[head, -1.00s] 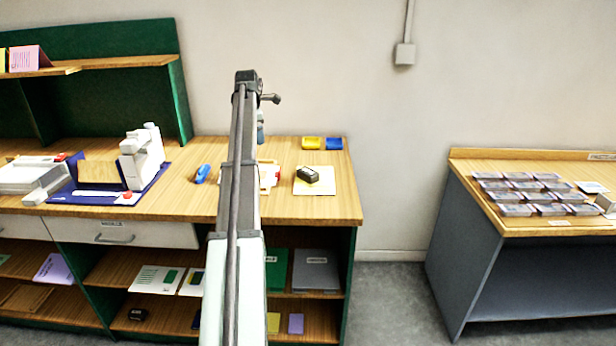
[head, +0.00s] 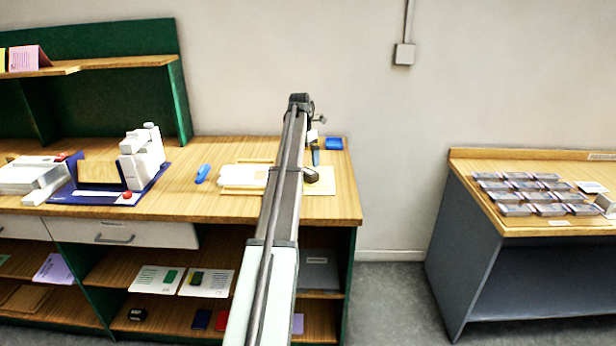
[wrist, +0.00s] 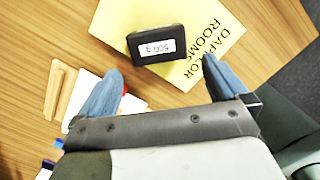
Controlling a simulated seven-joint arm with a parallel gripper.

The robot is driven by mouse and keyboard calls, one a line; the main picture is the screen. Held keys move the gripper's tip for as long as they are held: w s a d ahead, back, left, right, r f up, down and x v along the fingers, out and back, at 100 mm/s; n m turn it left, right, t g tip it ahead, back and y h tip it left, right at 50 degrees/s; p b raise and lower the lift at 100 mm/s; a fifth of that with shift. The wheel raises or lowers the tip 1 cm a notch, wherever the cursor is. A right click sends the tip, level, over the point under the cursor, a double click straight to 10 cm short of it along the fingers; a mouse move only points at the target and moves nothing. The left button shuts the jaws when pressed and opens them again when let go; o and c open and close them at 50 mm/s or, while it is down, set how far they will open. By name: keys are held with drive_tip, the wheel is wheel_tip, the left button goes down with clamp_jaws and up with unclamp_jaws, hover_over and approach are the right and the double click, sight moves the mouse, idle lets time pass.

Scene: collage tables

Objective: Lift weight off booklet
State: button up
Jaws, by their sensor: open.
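The weight (wrist: 157,45) is a black block with a white "500 g" label. It rests on the yellow booklet (wrist: 205,20), which lies on the wooden table and shows printed capital letters. In the head view the weight (head: 311,175) is partly hidden behind my arm, and the booklet (head: 322,186) shows to its right. My gripper (wrist: 165,78) is open and empty, with its two blue fingers apart. In the wrist view the weight appears just beyond the fingertips, between their lines, and apart from them.
A wooden piece (wrist: 60,92) and white paper (wrist: 90,92) lie beside the booklet. A blue tool (head: 203,173) and a white machine (head: 142,158) stand to the left. The table's right edge is near the booklet.

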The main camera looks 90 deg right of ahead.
sight(308, 171)
drive_tip(key=shift+s+d+f, duration=0.15)
drive_tip(key=shift+d+f, duration=0.05)
drive_tip(key=shift+f, duration=1.05)
drive_tip(key=shift+s+d+f, duration=0.15)
drive_tip(key=shift+d+f, duration=0.1)
drive_tip(key=shift+f, duration=1.05)
drive_tip(key=shift+s+d+f, duration=0.15)
drive_tip(key=shift+d+f, duration=0.05)
drive_tip(key=shift+f, duration=1.05)
drive_tip(key=c, duration=1.1)
drive_tip(key=shift+r, duration=0.1)
